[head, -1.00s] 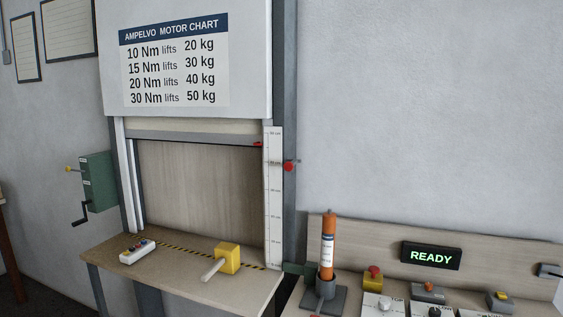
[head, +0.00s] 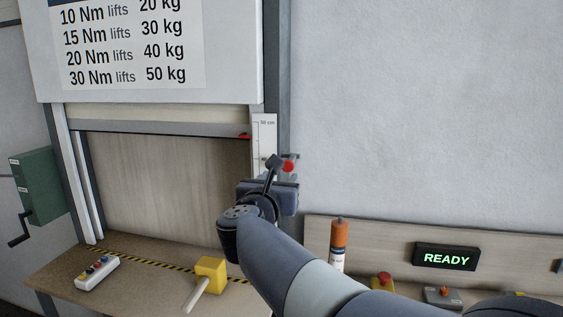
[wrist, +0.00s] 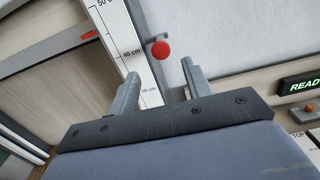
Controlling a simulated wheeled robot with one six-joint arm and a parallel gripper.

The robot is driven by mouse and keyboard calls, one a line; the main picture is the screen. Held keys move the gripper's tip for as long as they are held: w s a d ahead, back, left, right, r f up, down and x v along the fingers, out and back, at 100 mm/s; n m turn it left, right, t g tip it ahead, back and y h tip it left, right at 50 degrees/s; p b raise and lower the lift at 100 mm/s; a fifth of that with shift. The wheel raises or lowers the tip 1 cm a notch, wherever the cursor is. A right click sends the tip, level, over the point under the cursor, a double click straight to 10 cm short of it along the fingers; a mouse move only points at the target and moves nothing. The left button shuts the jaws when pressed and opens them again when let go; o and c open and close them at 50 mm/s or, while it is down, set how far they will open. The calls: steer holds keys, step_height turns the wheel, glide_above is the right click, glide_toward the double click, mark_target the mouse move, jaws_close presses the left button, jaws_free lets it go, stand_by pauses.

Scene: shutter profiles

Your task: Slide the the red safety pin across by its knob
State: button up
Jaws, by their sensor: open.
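The red knob (head: 288,166) of the safety pin sits on the grey post at the right side of the shutter, beside the white height scale (head: 264,135). My gripper (head: 278,172) is close in front of it, and one dark finger shows just left of the knob. In the wrist view the round red knob (wrist: 160,50) appears between and slightly beyond the two fingertips of my open gripper (wrist: 160,71). The fingers look apart from the knob. The pin's shaft is mostly hidden.
The shutter's bottom bar (head: 160,130) hangs over an opening above a wooden counter (head: 140,275). An orange cylinder (head: 339,240) and a READY display (head: 445,257) stand to the right.

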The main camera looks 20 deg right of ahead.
mark_target(287, 166)
steer(key=p+x, duration=0.2)
steer(key=x, duration=0.8)
steer(key=shift+d, duration=0.1)
steer(key=shift+c, duration=0.6)
jaws_close()
